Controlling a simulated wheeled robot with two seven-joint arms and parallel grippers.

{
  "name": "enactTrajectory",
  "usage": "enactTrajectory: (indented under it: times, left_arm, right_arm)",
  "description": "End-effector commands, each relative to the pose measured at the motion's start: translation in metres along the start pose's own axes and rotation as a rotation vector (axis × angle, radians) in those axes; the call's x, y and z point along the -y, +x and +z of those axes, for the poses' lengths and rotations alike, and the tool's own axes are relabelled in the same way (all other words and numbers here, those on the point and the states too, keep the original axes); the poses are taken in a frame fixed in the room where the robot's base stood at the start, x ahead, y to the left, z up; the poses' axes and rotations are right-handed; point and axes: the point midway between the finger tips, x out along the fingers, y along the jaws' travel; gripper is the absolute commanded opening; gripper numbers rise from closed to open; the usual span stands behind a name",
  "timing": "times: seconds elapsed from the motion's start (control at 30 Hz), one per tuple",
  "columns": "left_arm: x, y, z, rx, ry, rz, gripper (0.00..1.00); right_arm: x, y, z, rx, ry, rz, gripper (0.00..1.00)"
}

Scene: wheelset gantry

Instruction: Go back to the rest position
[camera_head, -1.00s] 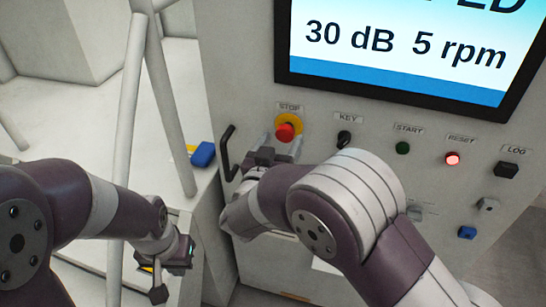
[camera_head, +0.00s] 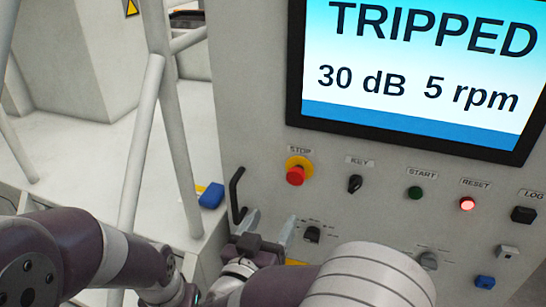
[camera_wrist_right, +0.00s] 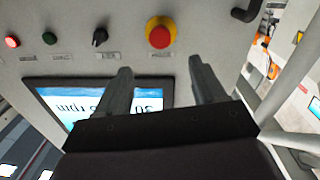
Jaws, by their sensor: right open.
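My right gripper (camera_head: 268,228) is open and empty in front of the control panel, below the red STOP button (camera_head: 296,171) with its yellow collar. Its two fingers show apart in the right wrist view (camera_wrist_right: 158,80), with the STOP button (camera_wrist_right: 159,34) beyond them and not touched. My left arm (camera_head: 85,255) comes in at the lower left of the head view. Its gripper is out of the frame or hidden at the bottom edge.
The panel (camera_head: 255,100) carries a screen (camera_head: 410,75) reading TRIPPED, a black key switch (camera_head: 355,184), a green START button (camera_head: 415,193), a lit red RESET button (camera_head: 467,204) and a LOG button (camera_head: 523,214). A black handle (camera_head: 236,195), a blue object (camera_head: 212,195) and grey poles (camera_head: 150,130) stand left.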

Motion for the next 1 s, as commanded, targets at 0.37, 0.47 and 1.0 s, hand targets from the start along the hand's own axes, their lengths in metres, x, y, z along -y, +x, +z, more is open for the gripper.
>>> enactTrajectory:
  times: [0.37,0.47,1.0]
  left_arm:
    - [0.000,-0.002,0.000,0.000,0.000,0.000,0.00]
    - [0.000,-0.002,0.000,0.000,0.000,0.000,0.00]
    - [0.000,-0.002,0.000,0.000,0.000,0.000,0.00]
  right_arm:
    - [-0.037,0.063,0.091,0.669,0.058,-0.516,0.69]
    - [-0.102,0.027,0.137,1.006,-0.023,-0.532,0.69]
    - [-0.198,-0.037,0.172,1.403,-0.149,-0.422,0.69]
